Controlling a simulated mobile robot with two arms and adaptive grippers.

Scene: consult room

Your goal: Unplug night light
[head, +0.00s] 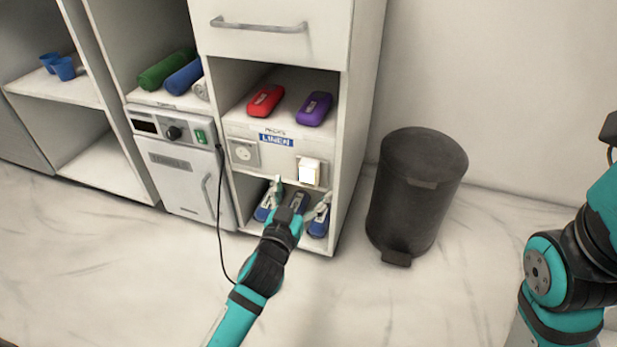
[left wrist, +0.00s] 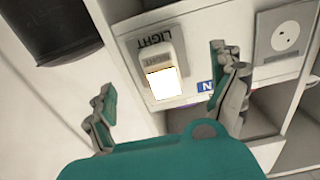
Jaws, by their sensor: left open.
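The night light (head: 309,172), a small white block with a bright lit face, sits in the right-hand socket on the panel of the shelf unit. It also shows in the left wrist view (left wrist: 163,78), with a "LIGHT" label above it. My left gripper (head: 302,192) is open and empty in front of the panel, just below the night light in the head view. In the left wrist view its two fingers (left wrist: 162,80) stand apart, one to each side of the light; I see no contact. My right arm shows at the right edge, its gripper out of view.
An empty socket (head: 244,152) is left of the "LINEN" label (head: 276,139). Red (head: 265,101) and purple (head: 314,109) cases lie above the panel, blue items (head: 318,224) below. A dark bin (head: 414,195) stands right. A black cord (head: 219,215) hangs by the white appliance (head: 181,174).

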